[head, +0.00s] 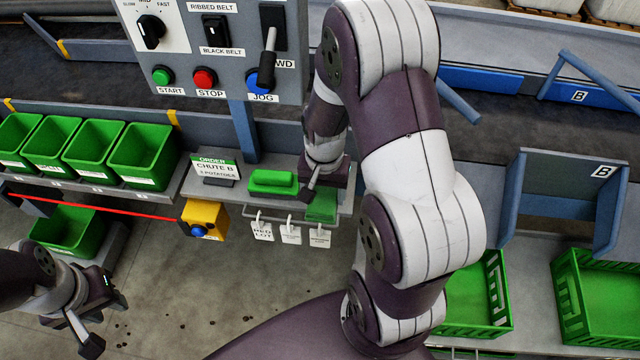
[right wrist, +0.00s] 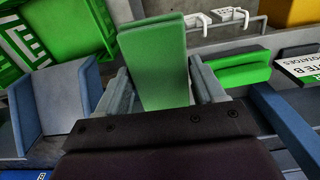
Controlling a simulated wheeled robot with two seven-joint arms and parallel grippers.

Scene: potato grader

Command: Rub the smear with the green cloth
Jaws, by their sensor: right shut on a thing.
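My right gripper (head: 318,192) is over the small grey shelf, under my bent right arm. It is shut on a flat green piece, which looks like the green cloth (head: 321,206). In the right wrist view, the green cloth (right wrist: 155,62) stands out between the two grey fingers of my right gripper (right wrist: 163,92). My left gripper (head: 100,322) is low at the left, over the floor, with its fingers apart and nothing between them. I cannot make out the smear in either view.
A second green item (head: 273,182) lies on the shelf beside the order sign (head: 215,168). White tags (head: 290,234) hang from a rail in front. The control panel (head: 215,75) stands behind. Green bins (head: 140,155) are at left, green crates (head: 600,300) at right.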

